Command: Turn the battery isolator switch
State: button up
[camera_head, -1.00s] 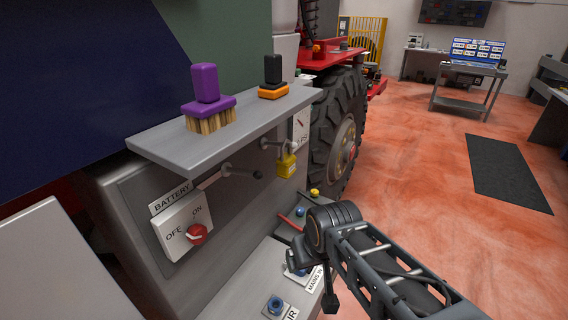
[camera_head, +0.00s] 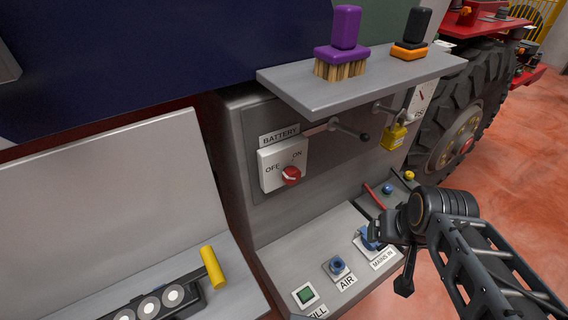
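The battery isolator switch is a red knob (camera_head: 291,175) on a white plate (camera_head: 270,178) marked OFF on the left and ON on the right. A BATTERY label (camera_head: 285,135) sits above it on the grey panel. The knob is at the plate's lower right, nearer the word ON. My arm reaches in from the lower right. My gripper (camera_head: 404,284) appears as a dark shape at the arm's end, right of and below the switch and well apart from it. Its fingers cannot be made out clearly.
A shelf (camera_head: 360,80) juts out above the switch, holding a purple brush (camera_head: 345,35) and an orange-black brush (camera_head: 411,38). A black-tipped lever (camera_head: 350,129) and yellow padlock (camera_head: 394,137) are to the right. Below are AIR (camera_head: 337,267) and MAINS IN connectors and a yellow-handled item (camera_head: 213,266).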

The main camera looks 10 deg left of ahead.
aim_at(291, 175)
jog(key=u, duration=0.3)
jog(key=k, duration=0.55)
jog(key=u, duration=0.5)
